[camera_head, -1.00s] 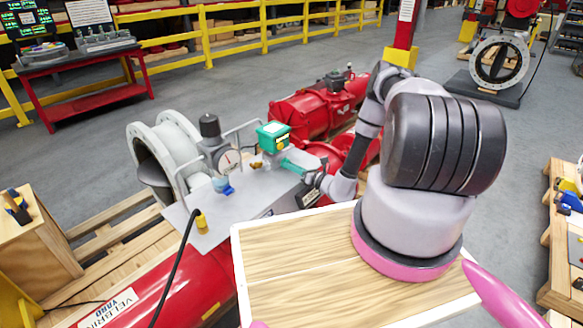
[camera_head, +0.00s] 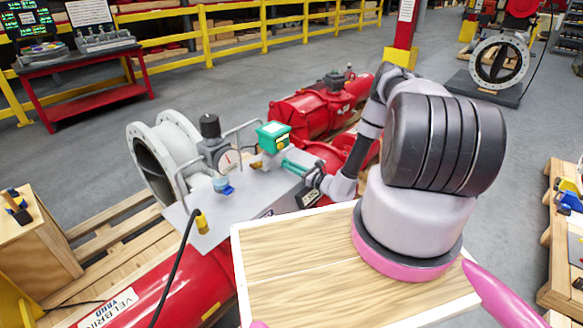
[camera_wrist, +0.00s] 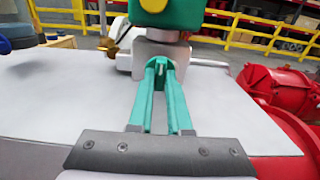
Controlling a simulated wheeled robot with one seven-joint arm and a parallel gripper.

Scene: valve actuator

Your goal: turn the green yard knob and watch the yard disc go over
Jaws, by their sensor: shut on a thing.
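My gripper (camera_head: 287,165) reaches in from the right, low beside the teal box (camera_head: 273,136) on the grey plate. In the wrist view its two teal fingers (camera_wrist: 160,66) converge at a grey bracket (camera_wrist: 161,49) below the teal box (camera_wrist: 166,14). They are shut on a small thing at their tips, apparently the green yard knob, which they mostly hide. The box has a yellow and black window (camera_head: 282,140); a yellow spot (camera_wrist: 154,4) shows on it in the wrist view.
A dial gauge (camera_head: 227,159), bent rods and a black cable (camera_head: 177,262) with a yellow plug stand left of the box. Another red actuator (camera_head: 310,108) lies behind. A wooden-topped board (camera_head: 300,285) is in front.

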